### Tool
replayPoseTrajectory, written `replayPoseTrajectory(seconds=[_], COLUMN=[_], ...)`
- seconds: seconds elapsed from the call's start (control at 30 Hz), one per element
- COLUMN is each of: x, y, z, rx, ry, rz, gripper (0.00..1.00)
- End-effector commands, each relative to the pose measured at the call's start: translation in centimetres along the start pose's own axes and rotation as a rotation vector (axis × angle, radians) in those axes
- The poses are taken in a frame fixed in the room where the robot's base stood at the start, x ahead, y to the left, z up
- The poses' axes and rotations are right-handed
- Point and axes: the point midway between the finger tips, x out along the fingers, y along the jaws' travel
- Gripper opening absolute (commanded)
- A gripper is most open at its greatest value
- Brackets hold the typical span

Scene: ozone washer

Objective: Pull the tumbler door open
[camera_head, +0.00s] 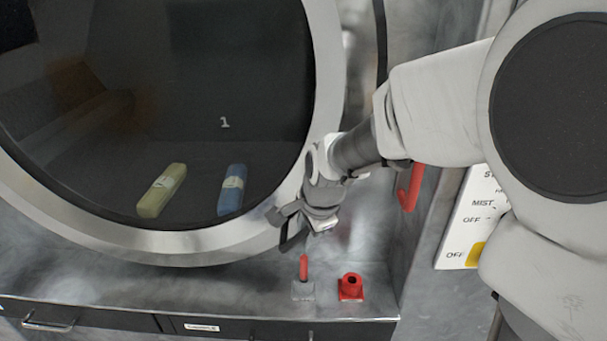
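The round tumbler door (170,248) fills the left of the head view, with a wide metal ring around dark glass. It looks closed against the machine front, but the right edge is partly hidden by my arm. My gripper (285,228) is at the lower right of the ring, in front of it or beside its rim, with the fingers pointing down and left. I cannot tell whether the fingers touch the door or hold its edge. No door handle shows clearly.
Behind the glass lie a yellow item (162,190) and a blue item (232,190). Below my gripper, a red-topped lever (303,268) and a red fitting (351,287) stand on the metal ledge. A red handle (411,187) and a white switch panel (478,222) are at right.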

Motion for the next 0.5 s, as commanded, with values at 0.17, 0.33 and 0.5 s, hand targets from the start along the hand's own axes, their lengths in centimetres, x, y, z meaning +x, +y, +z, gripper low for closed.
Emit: replayPoseTrajectory(seconds=[0.17,0.33,0.5], x=[0.57,0.56,0.54], y=[0.02,0.02,0.02], z=[0.03,0.02,0.02], rx=[-0.001,0.000,0.000], ry=[0.000,0.000,0.000], rz=[0.000,0.000,0.000], gripper=[0.34,0.34,0.09])
